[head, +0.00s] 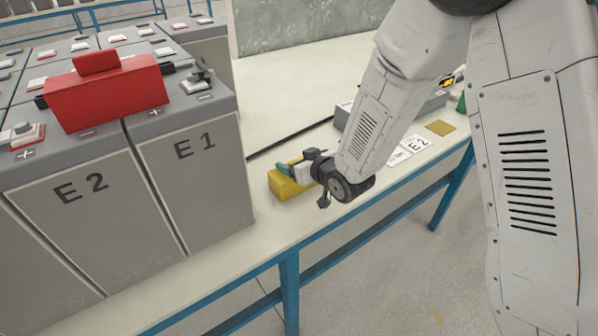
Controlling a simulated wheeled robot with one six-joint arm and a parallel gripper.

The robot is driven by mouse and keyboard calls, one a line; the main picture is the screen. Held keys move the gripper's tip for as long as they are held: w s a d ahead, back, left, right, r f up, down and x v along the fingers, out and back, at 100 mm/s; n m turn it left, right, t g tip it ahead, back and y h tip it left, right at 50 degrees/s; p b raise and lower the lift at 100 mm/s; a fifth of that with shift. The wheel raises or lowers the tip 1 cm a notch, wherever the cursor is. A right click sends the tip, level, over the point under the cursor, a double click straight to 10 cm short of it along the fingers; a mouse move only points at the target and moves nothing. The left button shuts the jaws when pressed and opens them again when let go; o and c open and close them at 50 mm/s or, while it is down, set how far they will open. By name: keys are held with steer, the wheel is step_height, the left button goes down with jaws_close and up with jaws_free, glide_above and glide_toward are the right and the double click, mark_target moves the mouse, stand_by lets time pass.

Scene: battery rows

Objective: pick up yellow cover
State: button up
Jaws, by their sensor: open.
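The yellow cover (284,187) is a small block-like piece on the pale bench, just right of the battery marked E1. My gripper (282,171) is at the end of my arm, reaching in from the right. The right part of the cover is hidden behind my gripper and wrist.
Tall grey batteries E1 (195,185) and E2 (75,215) stand at left, with a red cover (107,95) on top. Cards (419,143), a yellow square (440,128) and a grey box (345,112) lie further right. The bench (300,222) has a near edge below my gripper.

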steer(key=c, duration=1.1)
steer(key=shift+r, duration=0.1)
